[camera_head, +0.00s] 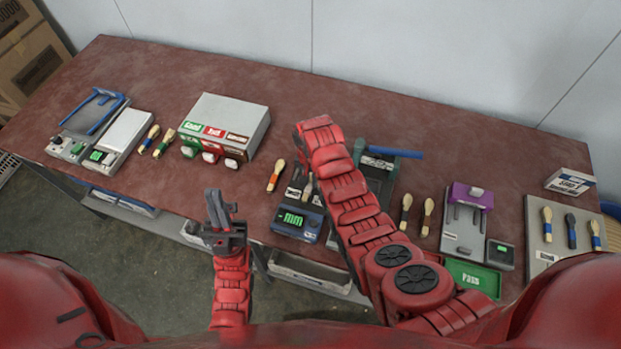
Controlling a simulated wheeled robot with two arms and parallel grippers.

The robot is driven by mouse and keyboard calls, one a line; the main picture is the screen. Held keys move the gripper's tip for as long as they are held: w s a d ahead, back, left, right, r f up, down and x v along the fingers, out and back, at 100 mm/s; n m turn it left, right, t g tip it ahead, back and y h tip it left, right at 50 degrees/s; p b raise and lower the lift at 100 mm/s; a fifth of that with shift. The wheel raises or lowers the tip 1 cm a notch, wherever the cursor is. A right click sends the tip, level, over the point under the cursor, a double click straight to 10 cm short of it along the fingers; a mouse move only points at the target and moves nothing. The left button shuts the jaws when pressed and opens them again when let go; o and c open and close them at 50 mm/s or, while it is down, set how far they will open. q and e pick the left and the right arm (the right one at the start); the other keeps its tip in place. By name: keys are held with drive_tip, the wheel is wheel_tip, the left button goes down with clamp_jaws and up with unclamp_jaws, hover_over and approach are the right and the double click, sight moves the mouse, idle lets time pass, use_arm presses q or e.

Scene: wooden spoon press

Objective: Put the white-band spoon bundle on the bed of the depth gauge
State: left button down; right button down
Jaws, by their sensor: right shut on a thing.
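The depth gauge (297,222), a blue and grey device with a green "mm" display, stands near the table's front edge at the middle. Small pale pieces show at its upper end, partly behind my right arm. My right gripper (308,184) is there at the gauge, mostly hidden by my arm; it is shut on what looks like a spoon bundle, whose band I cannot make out.
A sorting box (228,124), a scale (122,133) and two bundles are farther left. A dark press (383,172) stands right of the gauge. Bundles, a purple-topped fixture (471,196) and a grey tray (537,241) are right. The back is clear.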

drive_tip(key=shift+f, duration=0.1)
drive_tip(key=shift+f, duration=0.15)
drive_tip(key=c, duration=0.8)
unclamp_jaws()
drive_tip(key=shift+c, duration=0.2)
